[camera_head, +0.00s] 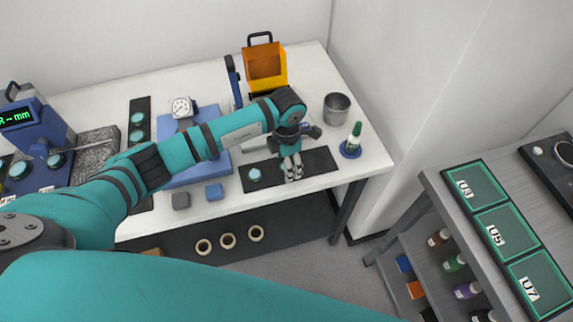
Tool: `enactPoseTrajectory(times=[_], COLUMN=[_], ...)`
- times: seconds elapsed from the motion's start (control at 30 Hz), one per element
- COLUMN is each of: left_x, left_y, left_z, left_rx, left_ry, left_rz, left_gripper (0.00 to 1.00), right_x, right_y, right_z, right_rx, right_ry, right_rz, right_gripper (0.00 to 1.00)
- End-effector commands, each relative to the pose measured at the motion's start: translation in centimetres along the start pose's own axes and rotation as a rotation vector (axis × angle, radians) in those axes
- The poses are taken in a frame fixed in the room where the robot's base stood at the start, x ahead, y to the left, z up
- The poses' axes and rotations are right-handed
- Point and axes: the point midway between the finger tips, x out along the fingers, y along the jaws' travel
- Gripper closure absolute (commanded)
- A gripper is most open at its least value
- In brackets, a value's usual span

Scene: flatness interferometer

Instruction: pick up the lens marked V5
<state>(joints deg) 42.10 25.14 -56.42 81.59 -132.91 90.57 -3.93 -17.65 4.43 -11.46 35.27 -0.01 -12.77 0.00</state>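My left gripper (292,170) points down over the right part of a black mat (318,163) near the table's front edge. Its fingers look close together; whether they are shut or hold anything is too small to tell. A round blue-green lens (254,175) lies on the left part of this mat, apart from the gripper. More round lenses (137,117) lie on a black strip at the left, and others (55,160) are by the blue instrument. No V5 mark is legible on any lens. My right gripper is not in view.
A metal cup (336,108), a green bottle (354,137) and an orange holder (265,68) stand near the gripper. A dial gauge (181,107) is by a blue plate. Green labelled trays (505,232) lie on the grey cart, with bottles below.

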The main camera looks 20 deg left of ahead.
Motion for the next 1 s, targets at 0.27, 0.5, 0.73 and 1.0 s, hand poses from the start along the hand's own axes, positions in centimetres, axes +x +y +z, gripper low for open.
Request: enactPoseTrajectory(times=[0.27, 0.5, 0.73, 1.0], left_x=[-0.1, -0.1, -0.4, -3.0], left_y=[0.0, 0.0, 0.0, 0.2], left_z=[0.0, 0.0, 0.1, 0.1], left_rx=[0.0, -0.001, 0.0, -0.001], left_ry=[0.0, 0.0, -0.002, -0.006], left_rz=[0.0, 0.0, 0.0, 0.004], left_gripper=[0.71, 0.88, 0.88, 0.88], right_x=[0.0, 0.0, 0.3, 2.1], right_y=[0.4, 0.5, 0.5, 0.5], right_z=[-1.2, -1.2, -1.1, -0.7], right_rx=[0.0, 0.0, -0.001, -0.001], right_ry=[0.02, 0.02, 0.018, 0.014], right_rz=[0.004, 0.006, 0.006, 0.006], right_gripper=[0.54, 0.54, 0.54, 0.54])
